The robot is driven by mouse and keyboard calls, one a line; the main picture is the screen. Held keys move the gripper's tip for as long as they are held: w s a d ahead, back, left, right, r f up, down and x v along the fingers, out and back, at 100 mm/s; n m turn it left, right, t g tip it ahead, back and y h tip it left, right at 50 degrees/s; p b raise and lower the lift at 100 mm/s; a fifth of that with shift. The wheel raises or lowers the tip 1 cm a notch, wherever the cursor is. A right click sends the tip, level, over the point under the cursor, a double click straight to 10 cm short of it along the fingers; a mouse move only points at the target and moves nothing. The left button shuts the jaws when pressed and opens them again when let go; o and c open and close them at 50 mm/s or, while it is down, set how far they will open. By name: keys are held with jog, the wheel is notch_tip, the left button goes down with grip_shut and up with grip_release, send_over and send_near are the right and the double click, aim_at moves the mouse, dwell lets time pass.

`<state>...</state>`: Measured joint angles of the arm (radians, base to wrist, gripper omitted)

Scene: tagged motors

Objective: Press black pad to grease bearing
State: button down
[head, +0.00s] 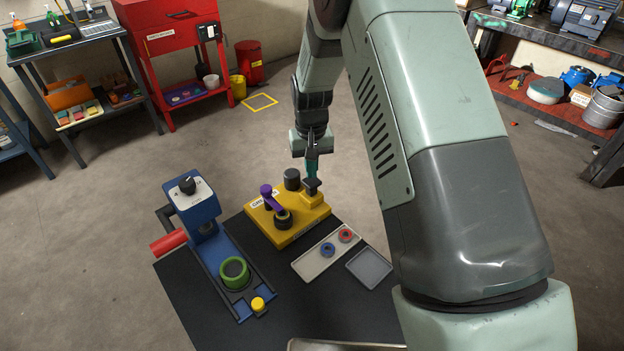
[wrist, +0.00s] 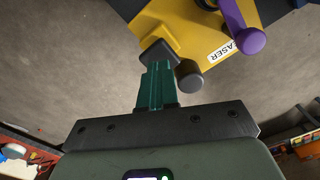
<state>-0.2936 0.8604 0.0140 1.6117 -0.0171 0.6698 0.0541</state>
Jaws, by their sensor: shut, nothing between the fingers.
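The yellow greaser (head: 288,236) stands on the black table, with its label showing in the wrist view. Its square black pad (head: 313,185) sits on a raised yellow block at the right; it also shows in the wrist view (wrist: 156,52). My gripper (head: 312,178) points down with teal fingers shut and empty, its tips right at the pad. In the wrist view the fingertips (wrist: 157,68) overlap the pad's near edge; I cannot tell whether they touch. A purple lever (head: 273,198) reaches over a dark round seat (head: 283,219). Any bearing in that seat is not clear.
A black cylinder (head: 292,179) stands on the greaser close left of my fingers. A tray (head: 313,263) holds a blue-ringed and a red-ringed part, beside an empty grey tray (head: 370,267). A blue press (head: 196,208) with a green ring (head: 235,272) stands at the left.

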jog(key=shift+f, duration=1.9)
jog(key=shift+r, duration=1.9)
jog(key=shift+f, duration=0.1)
jog(key=shift+f, duration=1.75)
jog(key=shift+r, duration=1.85)
